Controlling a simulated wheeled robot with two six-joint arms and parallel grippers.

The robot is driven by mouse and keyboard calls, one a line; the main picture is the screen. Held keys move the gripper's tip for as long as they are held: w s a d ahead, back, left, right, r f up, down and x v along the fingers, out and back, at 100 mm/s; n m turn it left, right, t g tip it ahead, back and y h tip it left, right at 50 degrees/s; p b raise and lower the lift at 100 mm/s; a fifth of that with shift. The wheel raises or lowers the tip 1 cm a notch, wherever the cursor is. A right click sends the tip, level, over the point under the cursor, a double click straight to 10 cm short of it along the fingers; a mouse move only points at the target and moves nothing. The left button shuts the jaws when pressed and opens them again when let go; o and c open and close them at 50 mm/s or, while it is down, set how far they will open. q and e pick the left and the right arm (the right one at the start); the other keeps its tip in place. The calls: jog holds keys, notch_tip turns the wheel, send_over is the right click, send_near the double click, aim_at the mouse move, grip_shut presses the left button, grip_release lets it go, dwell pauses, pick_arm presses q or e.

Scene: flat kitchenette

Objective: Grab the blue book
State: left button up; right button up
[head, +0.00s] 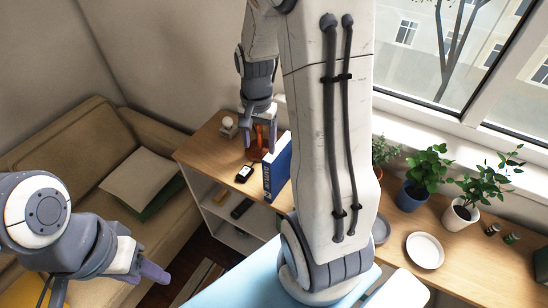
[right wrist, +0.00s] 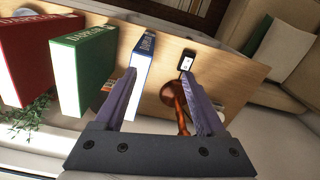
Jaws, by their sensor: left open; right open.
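The blue book (head: 277,168) stands upright on the wooden top of a low shelf unit in the head view, partly hidden by my right arm. In the right wrist view the blue book (right wrist: 144,58) is ahead of my right gripper (right wrist: 158,76), closer to its left finger, which overlaps the book's lower edge. The gripper is open and holds nothing. In the head view my right gripper (head: 261,140) is just behind and left of the book. My left gripper (head: 150,270) is at the lower left, open and empty, away from the book.
A green book (right wrist: 85,70) and a red book (right wrist: 38,58) stand beside the blue one. An orange-brown object (right wrist: 178,108) is by the right finger. A phone-like device (head: 244,174) lies near. Potted plants (head: 420,178) and a plate (head: 425,250) are at right; a sofa (head: 60,150) is at left.

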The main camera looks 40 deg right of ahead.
aim_at(277, 147)
jog(key=d+m, duration=0.1)
jog(key=d+f, duration=0.1)
jog(key=d, duration=0.1)
jog(key=d+m, duration=0.1)
jog(key=d, duration=0.1)
jog(key=shift+s+d+f+m, duration=0.1)
jog(key=shift+s+f+m, duration=0.2)
notch_tip(277, 147, down, 4)
jog(key=shift+r+p, duration=0.15)
jog(key=shift+p, duration=0.4)
jog(key=shift+f, duration=0.55)
jog(key=f+p, duration=0.1)
jog(key=f, duration=0.1)
jog(key=d+f+p, duration=0.1)
jog(key=shift+s+f, duration=0.15)
jog(key=shift+f, duration=0.95)
grip_shut()
jog(key=shift+r, duration=0.1)
